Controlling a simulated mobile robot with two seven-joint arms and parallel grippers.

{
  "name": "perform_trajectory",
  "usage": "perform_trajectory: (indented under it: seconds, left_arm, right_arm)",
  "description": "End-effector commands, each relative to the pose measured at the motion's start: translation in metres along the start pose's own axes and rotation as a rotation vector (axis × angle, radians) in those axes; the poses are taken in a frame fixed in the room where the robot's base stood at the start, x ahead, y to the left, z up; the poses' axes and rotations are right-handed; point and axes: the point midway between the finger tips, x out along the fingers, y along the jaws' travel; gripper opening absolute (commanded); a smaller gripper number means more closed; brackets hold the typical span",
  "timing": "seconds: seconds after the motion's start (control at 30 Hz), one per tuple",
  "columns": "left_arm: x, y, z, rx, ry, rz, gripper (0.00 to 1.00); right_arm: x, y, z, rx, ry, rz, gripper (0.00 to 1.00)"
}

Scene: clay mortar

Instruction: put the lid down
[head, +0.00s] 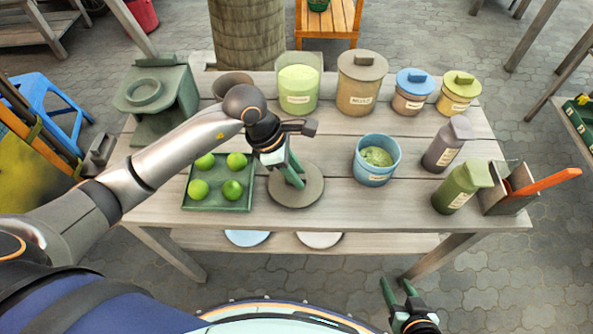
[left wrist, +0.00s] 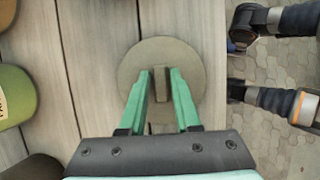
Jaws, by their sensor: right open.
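The lid (head: 309,193) is a round grey-brown disc over the front middle of the table, right of the green tray. In the left wrist view the lid (left wrist: 135,72) lies flat under my fingers, with its upright bar handle between them. I cannot tell whether the lid's underside touches the table. My right gripper (head: 398,291) is open and empty, low in front of the table.
The green tray (head: 218,208) with several green fruits is close on the left. An open blue pot (head: 376,172) stands to the right. Lidded jars (head: 361,85) and an open green-filled jar (head: 297,100) stand behind. Some table surface around the lid is bare.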

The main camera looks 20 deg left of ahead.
Motion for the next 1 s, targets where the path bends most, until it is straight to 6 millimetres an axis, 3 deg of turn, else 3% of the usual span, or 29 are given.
perform_trajectory:
  seconds: [0.13,0.5,1.0]
  left_arm:
    - [0.0,0.0,0.0,0.0,0.0,0.0,0.49]
    - [-0.007,0.0,0.002,0.0,-0.001,0.001,0.49]
    - [-0.105,0.001,0.002,0.001,0.0,0.003,0.49]
  right_arm:
    - [0.0,0.0,0.0,0.0,0.0,-0.001,0.5]
    - [-0.004,-0.001,-0.005,-0.001,0.005,-0.001,0.5]
    - [-0.005,0.003,-0.007,-0.001,0.01,0.007,0.5]
